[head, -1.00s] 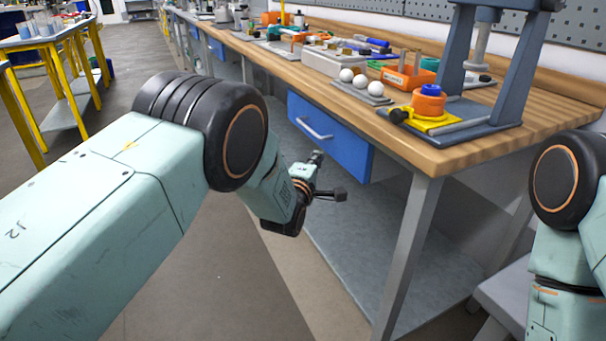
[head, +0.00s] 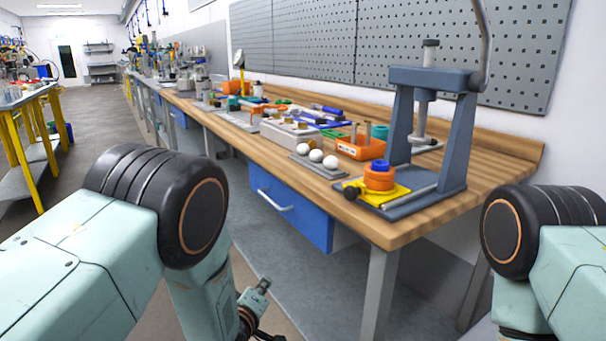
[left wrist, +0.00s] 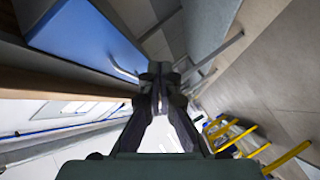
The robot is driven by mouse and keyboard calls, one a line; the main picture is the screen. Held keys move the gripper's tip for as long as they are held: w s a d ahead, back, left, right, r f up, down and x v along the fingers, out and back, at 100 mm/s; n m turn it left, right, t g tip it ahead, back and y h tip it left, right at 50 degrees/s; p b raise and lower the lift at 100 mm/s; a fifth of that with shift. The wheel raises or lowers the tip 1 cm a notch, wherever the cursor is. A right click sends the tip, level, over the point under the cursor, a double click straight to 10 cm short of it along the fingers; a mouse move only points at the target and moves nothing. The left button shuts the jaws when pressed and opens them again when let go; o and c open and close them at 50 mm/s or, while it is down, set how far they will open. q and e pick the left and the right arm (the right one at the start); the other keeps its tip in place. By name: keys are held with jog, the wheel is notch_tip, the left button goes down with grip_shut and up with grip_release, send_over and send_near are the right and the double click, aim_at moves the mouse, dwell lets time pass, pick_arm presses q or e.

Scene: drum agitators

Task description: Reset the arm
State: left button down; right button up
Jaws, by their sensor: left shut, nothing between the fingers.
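My left arm comes in from the left in the head view, bent downward at its elbow. My left gripper (head: 262,312) is low, in front of the bench and below the height of its blue drawer, partly cut off by the bottom edge. In the left wrist view the fingers of my left gripper (left wrist: 160,85) meet and hold nothing. My right arm shows at the right edge, bent downward; its gripper is out of view.
The wooden bench (head: 440,215) has a blue drawer (head: 292,210) and a lower shelf. On it stand a grey press (head: 455,135), a yellow plate with orange and blue rings (head: 379,177), white balls (head: 316,155) and an orange block (head: 362,148). A yellow-legged table (head: 30,150) is far left.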

pick_arm(q)
jog(key=s+a+f+m+g+y, duration=0.1)
jog(key=s+a+f+m+g, duration=0.25)
jog(key=s, duration=0.35)
jog(key=s+a+f+m+g+y+p, duration=0.1)
jog(key=s+a+f+m+g, duration=0.15)
jog(key=s+f, duration=0.35)
jog(key=s+a+f+m+g, duration=0.2)
jog(key=s+a+f, duration=0.1)
jog(key=s, duration=0.6)
jog(key=s+a+g+p, duration=0.1)
jog(key=s+g, duration=0.2)
jog(key=s, duration=0.8)
jog(key=s+a+m+g+p, duration=0.1)
jog(key=s+a+g, duration=0.1)
jog(key=s, duration=0.9)
jog(key=shift+s+a+r+g+y+p, duration=0.3)
jog(key=shift+r+g, duration=0.05)
jog(key=shift+g, duration=0.55)
